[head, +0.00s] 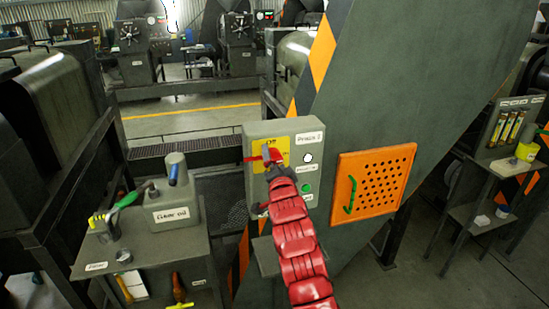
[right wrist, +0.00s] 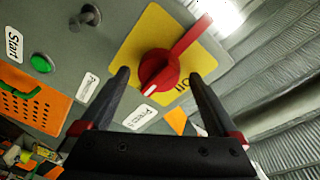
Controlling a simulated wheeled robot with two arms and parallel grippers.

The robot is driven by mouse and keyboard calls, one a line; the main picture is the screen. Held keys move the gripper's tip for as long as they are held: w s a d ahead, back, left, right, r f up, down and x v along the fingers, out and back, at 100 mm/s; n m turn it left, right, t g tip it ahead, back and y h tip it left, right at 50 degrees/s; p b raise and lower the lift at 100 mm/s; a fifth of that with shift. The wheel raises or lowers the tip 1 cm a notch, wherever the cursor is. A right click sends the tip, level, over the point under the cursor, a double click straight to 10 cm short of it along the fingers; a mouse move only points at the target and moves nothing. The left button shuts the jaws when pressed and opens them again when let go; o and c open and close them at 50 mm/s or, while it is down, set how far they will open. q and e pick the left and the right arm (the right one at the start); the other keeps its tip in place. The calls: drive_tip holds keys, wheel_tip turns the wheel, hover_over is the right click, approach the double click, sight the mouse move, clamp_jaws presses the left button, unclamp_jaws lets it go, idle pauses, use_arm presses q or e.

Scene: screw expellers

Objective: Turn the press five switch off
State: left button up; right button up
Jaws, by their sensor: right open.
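The red rotary switch (right wrist: 158,72) sits on a yellow plate (right wrist: 140,40) on a grey control box (head: 262,133). Its long handle points to the upper right in the right wrist view. In the head view the handle (head: 254,159) sticks out to the left and the rest is partly hidden by my arm. A label on the box (head: 310,137) starts with "Press"; its number is too small to read surely. My right gripper (right wrist: 160,78) is open in front of the switch, with a finger on either side of the knob and nothing held. Contact cannot be told. My left gripper is not in view.
A green start button (head: 306,188) and a dark knob (right wrist: 85,18) are on the same box. A slanted grey beam with an orange perforated panel (head: 372,185) stands right of it. A bench with a grey oil can (head: 173,207) and tools stands at left.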

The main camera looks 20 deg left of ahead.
drive_tip(key=shift+w, duration=0.15)
drive_tip(key=c, duration=1.4)
drive_tip(key=shift+o, duration=0.2)
drive_tip(key=shift+f+b, duration=0.25)
drive_tip(key=shift+b, duration=0.35)
drive_tip(key=n+b, duration=0.1)
drive_tip(key=b, duration=0.3)
drive_tip(key=n+b, duration=0.2)
drive_tip(key=b, duration=0.2)
drive_tip(key=shift+f+t, duration=0.25)
drive_tip(key=shift+t, duration=0.05)
drive_tip(key=n+y+b, duration=0.1)
drive_tip(key=n+b, duration=0.6)
drive_tip(key=n+y+b, duration=0.1)
drive_tip(key=n+b, duration=0.6)
drive_tip(key=b, duration=0.1)
drive_tip(key=shift+n+y+b, duration=0.3)
drive_tip(key=shift+y, duration=0.1)
drive_tip(key=shift+a+r+n+b, duration=0.1)
drive_tip(key=shift+r+n+b, duration=0.15)
drive_tip(key=shift+n+b, duration=0.85)
